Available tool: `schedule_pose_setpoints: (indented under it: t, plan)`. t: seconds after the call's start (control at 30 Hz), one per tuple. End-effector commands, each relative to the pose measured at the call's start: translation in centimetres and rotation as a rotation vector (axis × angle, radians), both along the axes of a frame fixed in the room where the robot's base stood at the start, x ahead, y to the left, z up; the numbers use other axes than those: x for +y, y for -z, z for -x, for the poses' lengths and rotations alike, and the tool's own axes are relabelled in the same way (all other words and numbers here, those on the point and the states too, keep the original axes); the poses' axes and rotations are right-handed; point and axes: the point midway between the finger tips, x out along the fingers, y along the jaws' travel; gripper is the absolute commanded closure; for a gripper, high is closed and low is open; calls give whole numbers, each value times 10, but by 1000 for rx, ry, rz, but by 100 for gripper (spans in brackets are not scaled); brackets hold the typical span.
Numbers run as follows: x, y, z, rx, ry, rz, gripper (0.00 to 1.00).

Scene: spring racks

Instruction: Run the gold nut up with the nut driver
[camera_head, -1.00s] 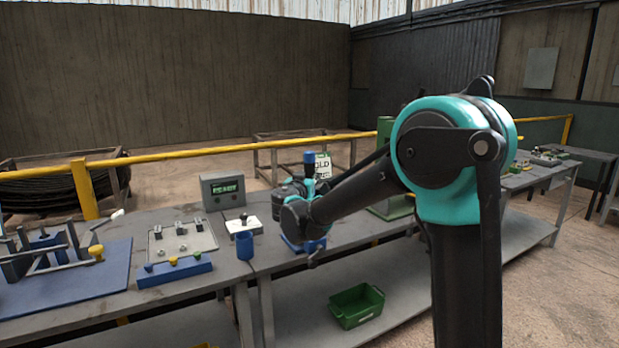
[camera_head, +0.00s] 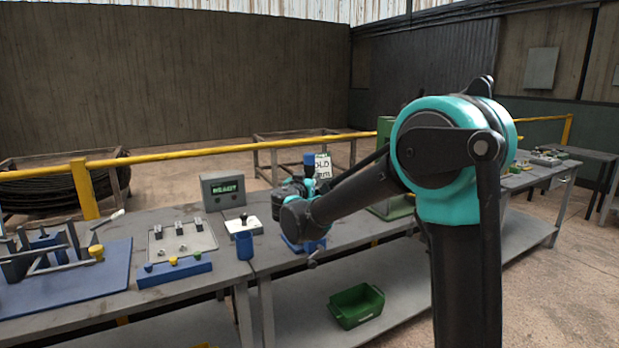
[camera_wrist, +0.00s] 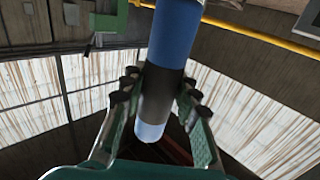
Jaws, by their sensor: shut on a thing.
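The nut driver (camera_wrist: 178,32) has a blue handle, a dark band and a pale blue end. In the wrist view it stands between both finger pads, and my gripper (camera_wrist: 158,95) is shut on the dark band. In the head view the blue top of the driver (camera_head: 309,158) rises upright above my wrist, over the back of the bench. My wrist and forearm hide the lower part of the driver. I cannot make out the gold nut; the area below the driver is mostly hidden by my arm.
A printed card (camera_head: 323,166) stands behind the driver. A grey box with a lit green display (camera_head: 223,190), a joystick box (camera_head: 243,223) and a blue cup (camera_head: 244,244) are to the left. A green bin (camera_head: 356,306) is on the lower shelf. A yellow rail (camera_head: 200,152) runs behind.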

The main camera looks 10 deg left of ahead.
Motion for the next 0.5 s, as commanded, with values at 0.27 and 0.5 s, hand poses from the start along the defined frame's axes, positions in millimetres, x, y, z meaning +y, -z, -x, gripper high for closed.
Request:
schedule_pose_setpoints:
  t: [0.27, 0.5]
  plan:
    - [0, 2, 0, -1, 0, 1, 100]
    - [0, 5, 0, -1, 0, 1, 100]
